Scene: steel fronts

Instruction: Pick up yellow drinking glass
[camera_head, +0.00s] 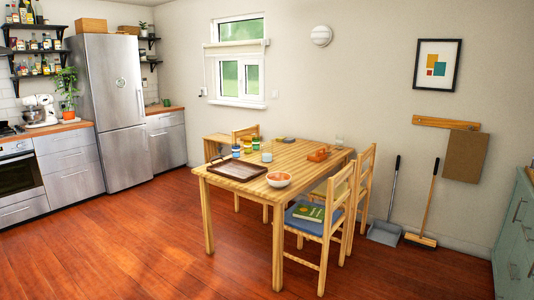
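Several small coloured vessels stand close together on the wooden dining table (226,184), near its left far edge. One with yellow on it (256,142) is at the back of the group. It is too small to tell whether it is the yellow drinking glass. A pale blue cup (266,157) stands just to the right of the group. A clear glass-like vessel (339,142) is near the table's far right corner. Neither of my grippers shows in the head view, and nothing on the table is being held.
A brown tray (236,170), an orange-and-white bowl (279,180) and an orange object (318,155) also sit on the table. Chairs (325,235) stand along its right side, one bearing a green book (308,212). The wooden floor (130,245) left of the table is clear.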

